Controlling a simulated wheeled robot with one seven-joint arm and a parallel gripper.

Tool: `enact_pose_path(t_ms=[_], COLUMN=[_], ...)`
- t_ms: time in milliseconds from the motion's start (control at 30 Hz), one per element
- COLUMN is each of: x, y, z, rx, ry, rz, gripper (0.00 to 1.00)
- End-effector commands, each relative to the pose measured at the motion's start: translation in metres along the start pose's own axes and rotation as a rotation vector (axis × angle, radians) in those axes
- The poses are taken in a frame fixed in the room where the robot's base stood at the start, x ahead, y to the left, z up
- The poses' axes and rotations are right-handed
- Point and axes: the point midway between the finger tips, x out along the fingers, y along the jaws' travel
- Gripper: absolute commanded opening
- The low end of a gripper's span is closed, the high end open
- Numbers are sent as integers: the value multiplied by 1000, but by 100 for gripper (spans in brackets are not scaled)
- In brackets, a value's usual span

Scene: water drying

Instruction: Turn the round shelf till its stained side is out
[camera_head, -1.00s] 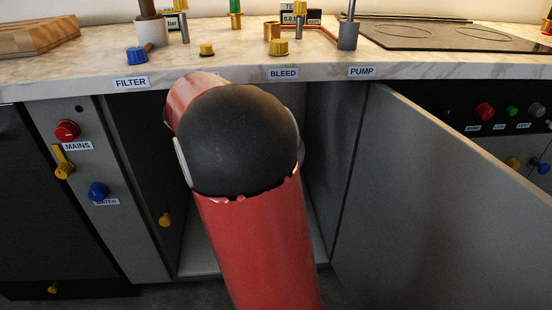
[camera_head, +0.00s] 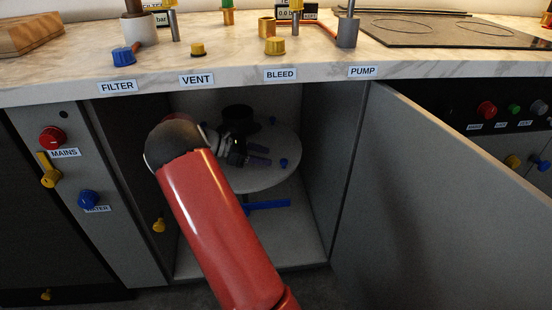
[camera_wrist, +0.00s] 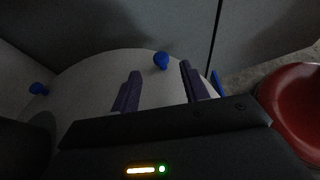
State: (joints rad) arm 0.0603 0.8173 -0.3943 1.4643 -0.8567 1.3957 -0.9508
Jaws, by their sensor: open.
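The pale round shelf (camera_head: 270,180) is inside the open cabinet under the counter, with its right part showing past my arm. Small blue knobs stand on it, one near the right rim (camera_head: 284,163) and one farther back (camera_head: 272,120). My gripper (camera_head: 269,156) is open over the shelf, its purple fingers pointing right. In the wrist view the shelf (camera_wrist: 90,75) lies under the fingers (camera_wrist: 161,70). One blue knob (camera_wrist: 161,60) shows between and beyond the tips, apart from them; another blue knob (camera_wrist: 38,89) is at left. I cannot make out a stain.
A dark object (camera_head: 238,112) is at the shelf's back. A blue bar (camera_head: 267,205) lies below the shelf. The open cabinet door (camera_head: 430,200) stands at right, and the counter edge (camera_head: 230,82) is above. The cabinet's lower right floor (camera_head: 300,235) is mostly clear.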

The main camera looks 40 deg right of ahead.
Motion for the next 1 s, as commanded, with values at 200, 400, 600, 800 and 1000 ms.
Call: enact_pose_path(t_ms=[200,400,600,800,1000], x=[35,49,50,50,50], y=[-1,-1,0,0,0], z=[0,0,0,0,0], rx=[1,1,2,2,2], ry=[0,2,2,2,2], rz=[-2,-1,0,0,0], gripper=[45,45,45,26,0])
